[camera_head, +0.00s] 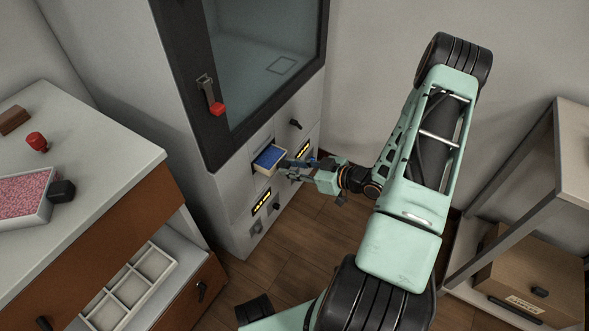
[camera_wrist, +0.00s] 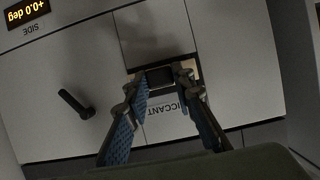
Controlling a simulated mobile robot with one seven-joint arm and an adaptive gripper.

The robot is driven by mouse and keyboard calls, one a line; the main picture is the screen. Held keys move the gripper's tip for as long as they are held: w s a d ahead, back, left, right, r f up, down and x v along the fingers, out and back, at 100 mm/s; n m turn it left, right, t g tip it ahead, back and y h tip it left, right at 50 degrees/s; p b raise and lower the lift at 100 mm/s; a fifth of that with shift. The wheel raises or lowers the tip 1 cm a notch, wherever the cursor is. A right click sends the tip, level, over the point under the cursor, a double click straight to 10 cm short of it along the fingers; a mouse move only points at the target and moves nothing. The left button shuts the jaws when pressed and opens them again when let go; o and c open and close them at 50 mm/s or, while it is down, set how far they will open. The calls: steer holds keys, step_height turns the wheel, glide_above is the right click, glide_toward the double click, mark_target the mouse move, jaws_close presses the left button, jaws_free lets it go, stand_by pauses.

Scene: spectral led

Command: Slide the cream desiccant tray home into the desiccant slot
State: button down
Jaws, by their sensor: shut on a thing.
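The cream desiccant tray (camera_head: 266,172) sticks part-way out of the front of the cabinet, with blue contents inside. My gripper (camera_head: 291,165) is at its front, to the right in the head view. In the wrist view my gripper (camera_wrist: 160,82) has its two blue-padded fingers on either side of a dark block (camera_wrist: 160,76) at the tray's front, and is shut on it. Cream edges of the tray (camera_wrist: 193,68) show beside the fingers. The desiccant slot is mostly hidden behind the tray; a partly covered, upside-down label ending "ICCANT" (camera_wrist: 168,108) is beside it.
A dark knob (camera_wrist: 76,104) and a lit display (camera_wrist: 27,12) lie left in the wrist view. A drawer unit (camera_head: 100,205) stands left, its lower drawer (camera_head: 175,268) open; a shelf (camera_head: 568,140) stands right.

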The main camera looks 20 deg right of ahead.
mark_target(279, 162)
steer(key=shift+w+a+b, duration=0.2)
steer(key=shift+w+a, duration=0.6)
steer(key=shift+w, duration=0.25)
steer(key=shift+w+a+b, duration=0.15)
steer(key=shift+w+a, duration=0.65)
steer(key=shift+w, duration=0.25)
steer(key=c, duration=1.6)
jaws_free()
steer(key=shift+s, duration=0.1)
steer(key=v, duration=1.2)
steer(key=shift+r, duration=0.15)
